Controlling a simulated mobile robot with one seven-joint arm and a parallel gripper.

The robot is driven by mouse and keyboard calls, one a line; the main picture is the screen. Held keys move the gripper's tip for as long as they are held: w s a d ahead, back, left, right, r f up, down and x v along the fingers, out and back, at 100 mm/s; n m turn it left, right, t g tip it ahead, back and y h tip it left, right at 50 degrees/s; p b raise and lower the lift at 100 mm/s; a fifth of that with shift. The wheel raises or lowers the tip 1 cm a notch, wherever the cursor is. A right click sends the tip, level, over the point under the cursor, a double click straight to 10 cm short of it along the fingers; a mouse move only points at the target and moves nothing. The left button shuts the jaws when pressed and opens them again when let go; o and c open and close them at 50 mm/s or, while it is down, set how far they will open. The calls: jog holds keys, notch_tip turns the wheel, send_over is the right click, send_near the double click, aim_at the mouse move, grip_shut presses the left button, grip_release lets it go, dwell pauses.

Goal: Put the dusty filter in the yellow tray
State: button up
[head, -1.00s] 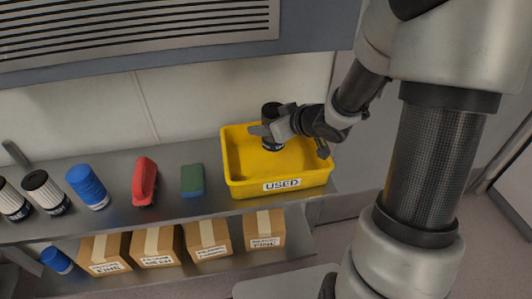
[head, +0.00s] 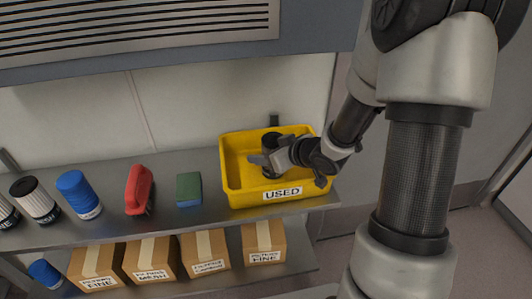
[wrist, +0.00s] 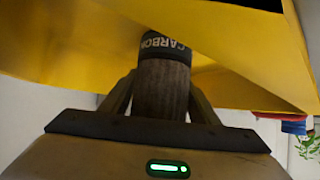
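The dusty filter (head: 270,142) is a dark grey-brown cylinder inside the yellow tray (head: 232,190), which is labelled USED. In the wrist view the filter (wrist: 163,88) has a dull brownish ribbed side and a black band reading CARBON. My gripper (head: 268,160) has its fingers on both sides of the filter and looks shut on it. The filter is roughly upright, near the tray's back wall. Whether its lower end touches the tray floor is hidden. The tray wall (wrist: 70,45) fills much of the wrist view.
On the shelf (head: 115,215) left of the tray are a green sponge (head: 189,188), a red brush (head: 139,190), a blue cylinder (head: 78,194) and a white-and-black filter (head: 35,199). Several cardboard boxes (head: 263,243) sit on the lower shelf. A grey vented panel (head: 140,35) overhangs above.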

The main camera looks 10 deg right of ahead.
jog(key=shift+o, duration=1.1)
jog(key=shift+r, duration=0.3)
jog(key=p+v, duration=0.4)
jog(key=v, duration=0.8)
jog(key=shift+p, duration=0.4)
